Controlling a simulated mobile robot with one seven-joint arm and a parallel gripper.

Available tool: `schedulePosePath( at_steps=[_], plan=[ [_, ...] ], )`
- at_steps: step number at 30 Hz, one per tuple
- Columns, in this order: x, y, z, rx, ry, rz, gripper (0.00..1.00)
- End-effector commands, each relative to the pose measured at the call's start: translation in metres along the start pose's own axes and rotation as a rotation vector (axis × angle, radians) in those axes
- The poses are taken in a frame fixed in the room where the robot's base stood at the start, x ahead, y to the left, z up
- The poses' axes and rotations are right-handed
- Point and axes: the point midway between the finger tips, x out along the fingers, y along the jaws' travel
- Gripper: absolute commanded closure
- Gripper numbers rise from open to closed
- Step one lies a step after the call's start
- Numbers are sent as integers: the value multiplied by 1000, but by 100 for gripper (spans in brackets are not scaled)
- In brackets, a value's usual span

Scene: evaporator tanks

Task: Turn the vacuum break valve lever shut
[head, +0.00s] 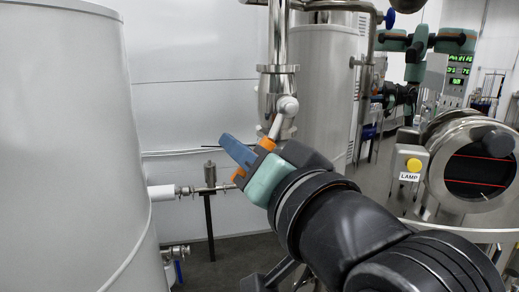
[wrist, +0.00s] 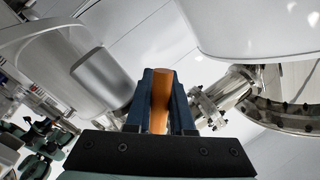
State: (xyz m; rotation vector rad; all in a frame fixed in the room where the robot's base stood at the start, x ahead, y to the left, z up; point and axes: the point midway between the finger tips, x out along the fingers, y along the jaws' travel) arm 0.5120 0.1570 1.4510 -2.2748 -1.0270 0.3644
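The vacuum break valve (head: 278,90) is on the vertical steel pipe in the middle of the head view. Its lever (head: 276,124) slants down and left from a round hub and has an orange grip (head: 267,143). My gripper (head: 238,151) has its blue fingers across this grip, and one finger hides its middle. In the wrist view, the orange grip (wrist: 160,98) lies between the two blue fingers (wrist: 182,110), with no clear gap on either side. My gripper looks shut on the lever. The lever's inner end is not clear in the wrist view.
A big white tank (head: 65,150) stands close on the left. A thin pipe fitting (head: 209,180) on a post is below my gripper. A lamp box (head: 411,170) and a round steel sight port (head: 470,165) are at the right. The wall behind is bare.

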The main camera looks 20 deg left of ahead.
Motion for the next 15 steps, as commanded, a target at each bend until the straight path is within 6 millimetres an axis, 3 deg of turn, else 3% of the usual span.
schedulePosePath(
  at_steps=[2, 15],
  plan=[
    [0, 0, 0, 0, 0, 0, 100],
    [0, 0, 0, 0, 1, 0, 100]
  ],
)
